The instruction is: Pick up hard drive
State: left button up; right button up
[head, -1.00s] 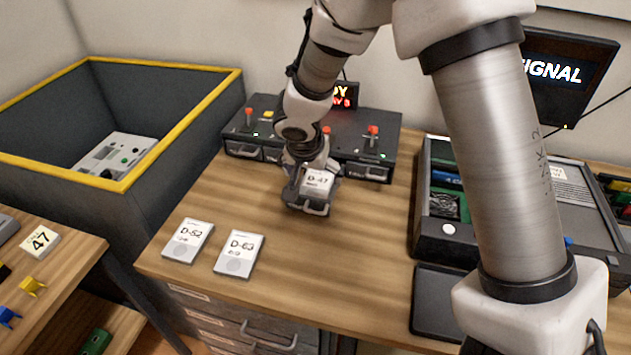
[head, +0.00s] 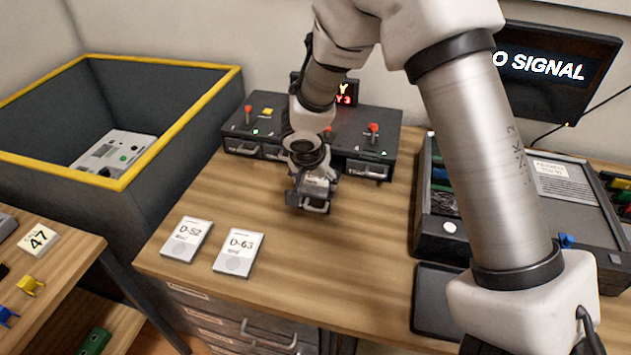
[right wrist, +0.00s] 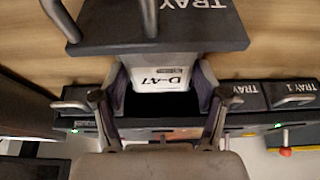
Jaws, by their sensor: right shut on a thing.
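The hard drive labelled D-47 (right wrist: 160,78) is a light-coloured block between the fingers of my right gripper (right wrist: 160,95) in the right wrist view. My right gripper is shut on it, with one finger along each side. In the head view my right gripper (head: 313,178) points down in front of the dark bay unit (head: 245,133). The drive is at a dark pulled-out tray (right wrist: 160,30), whose handle faces away from the unit. Most of the drive's body is hidden by the gripper. My left gripper is not in view.
Two more drives, D-52 (head: 187,240) and D-63 (head: 239,251), lie on the wooden bench (head: 320,275). A deep bin with a yellow rim (head: 240,72) stands at left. An open dark case (head: 440,240) and a black pad (head: 437,300) are at right. The bench's front middle is clear.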

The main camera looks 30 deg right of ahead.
jog(key=shift+w+r, duration=0.1)
jog(key=shift+r, duration=0.3)
notch_tip(320, 180, up, 13)
jog(key=p, duration=0.3)
notch_tip(320, 180, up, 14)
jog(key=p, duration=0.2)
send_over(315, 184)
